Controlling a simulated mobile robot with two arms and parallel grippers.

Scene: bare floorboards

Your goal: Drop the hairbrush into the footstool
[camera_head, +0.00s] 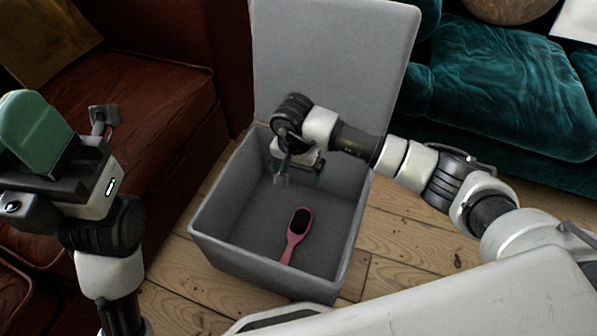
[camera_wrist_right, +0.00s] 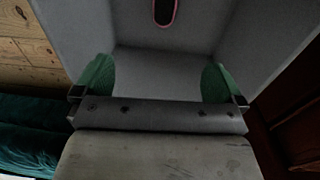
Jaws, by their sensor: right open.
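The pink hairbrush (camera_head: 289,246) with a dark oval head lies on the inside floor of the open grey footstool (camera_head: 211,243). Part of its head shows at the top edge of the right wrist view (camera_wrist_right: 164,24). The footstool's lid (camera_head: 335,62) stands upright at the back. My right gripper (camera_head: 297,176) is inside the box opening, above and behind the brush. Its green-padded fingers are wide apart with nothing between them in the wrist view (camera_wrist_right: 158,82). My left gripper (camera_head: 72,124) is at the left, outside the box, with its fingers apart and empty.
A brown-red leather sofa (camera_head: 150,88) stands left of the footstool, and a teal velvet sofa (camera_head: 515,85) stands at the back right. Bare floorboards (camera_head: 400,240) show around the box. My right arm reaches in over the box's right wall.

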